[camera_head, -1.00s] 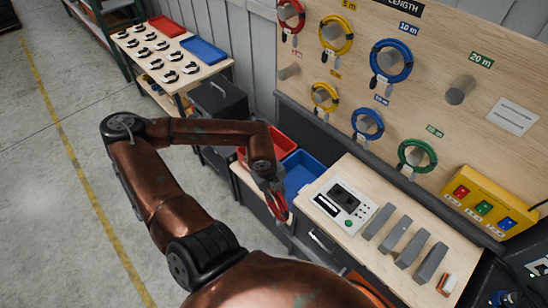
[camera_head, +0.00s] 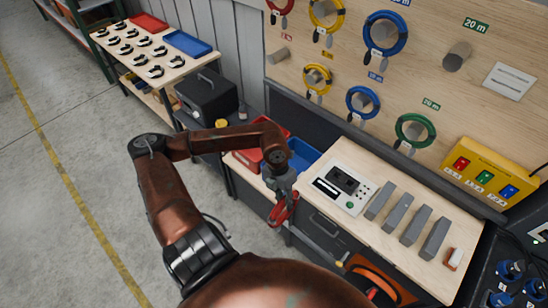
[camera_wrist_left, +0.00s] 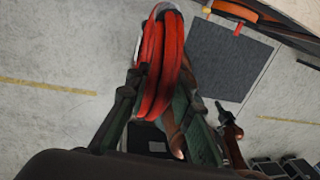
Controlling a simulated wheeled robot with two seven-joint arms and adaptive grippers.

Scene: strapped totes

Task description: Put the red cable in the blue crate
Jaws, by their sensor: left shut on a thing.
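The red cable (camera_head: 283,213) is a coiled loop that hangs from my left gripper (camera_head: 280,192). The gripper is shut on it, in front of the workbench edge. In the left wrist view the red coil (camera_wrist_left: 163,62) sits between the fingers of the left gripper (camera_wrist_left: 160,105). The blue crate (camera_head: 303,153) stands at the back left of the workbench, beyond the gripper and up to its right; my arm hides part of it. My right gripper is not in view.
A red crate (camera_head: 247,158) stands left of the blue crate, partly behind my arm. A tester (camera_head: 344,188) and several grey blocks (camera_head: 411,225) are on the bench to the right. A pegboard (camera_head: 440,75) with coiled cables, one red (camera_head: 285,20), rises behind.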

